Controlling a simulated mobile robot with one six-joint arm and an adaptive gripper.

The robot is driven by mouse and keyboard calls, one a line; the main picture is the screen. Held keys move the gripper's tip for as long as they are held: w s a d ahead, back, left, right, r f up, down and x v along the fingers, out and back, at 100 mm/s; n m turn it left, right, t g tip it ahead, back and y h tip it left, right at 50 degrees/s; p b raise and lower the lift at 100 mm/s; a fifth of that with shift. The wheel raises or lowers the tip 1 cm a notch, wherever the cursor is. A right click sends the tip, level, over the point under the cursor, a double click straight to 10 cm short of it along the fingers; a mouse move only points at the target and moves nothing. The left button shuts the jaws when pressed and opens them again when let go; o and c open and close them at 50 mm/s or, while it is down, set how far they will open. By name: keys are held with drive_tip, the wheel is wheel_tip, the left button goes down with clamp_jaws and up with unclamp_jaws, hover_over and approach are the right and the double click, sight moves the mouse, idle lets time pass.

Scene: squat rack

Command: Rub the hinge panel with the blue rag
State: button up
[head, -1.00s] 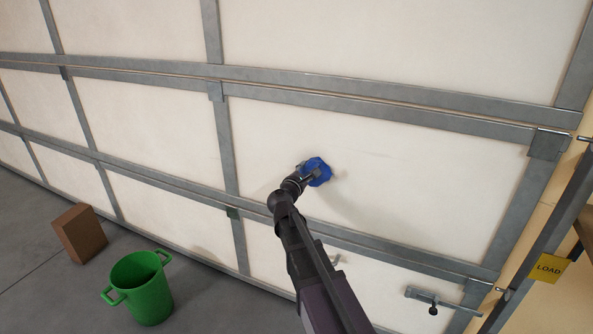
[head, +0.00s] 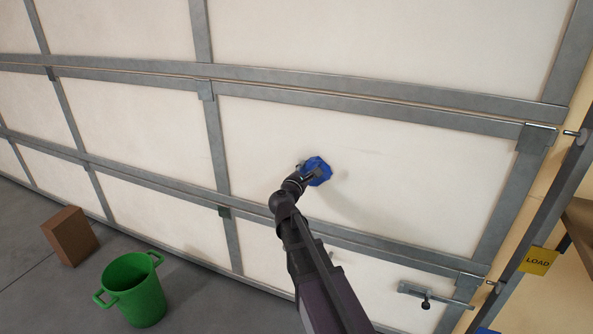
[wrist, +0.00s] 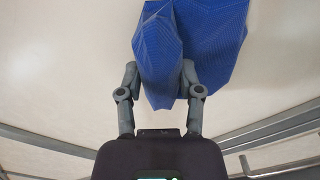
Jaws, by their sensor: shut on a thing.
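The blue rag (head: 318,171) is bunched in my gripper (head: 308,175), which is shut on it. In the wrist view the rag (wrist: 212,45) hangs out beyond the two fingers of my gripper (wrist: 160,85), in front of a pale surface. The large white door panel (head: 400,160), framed by grey metal strips with hinge plates at its edges, lies behind the rag. The rag is over the left-middle part of this panel, with a shadow to its lower right. I cannot tell whether it touches the panel.
A green bucket (head: 137,295) and a brown box (head: 70,236) stand on the grey floor at lower left. A latch handle (head: 428,293) sticks out at lower right.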

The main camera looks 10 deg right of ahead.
sight(323, 169)
drive_tip(key=shift+s+d, duration=0.4)
drive_tip(key=shift+d, duration=0.3)
drive_tip(key=shift+s+d, duration=0.1)
drive_tip(key=shift+s+d, duration=1.15)
drive_tip(key=shift+d, duration=0.3)
drive_tip(key=shift+w, duration=0.3)
drive_tip(key=shift+w+a, duration=0.5)
drive_tip(key=shift+a, duration=0.35)
drive_tip(key=shift+w+a, duration=0.5)
drive_tip(key=shift+a, duration=0.3)
drive_tip(key=shift+w+a, duration=0.55)
drive_tip(key=shift+a, duration=0.25)
drive_tip(key=shift+w+a, duration=0.55)
drive_tip(key=shift+a, duration=0.25)
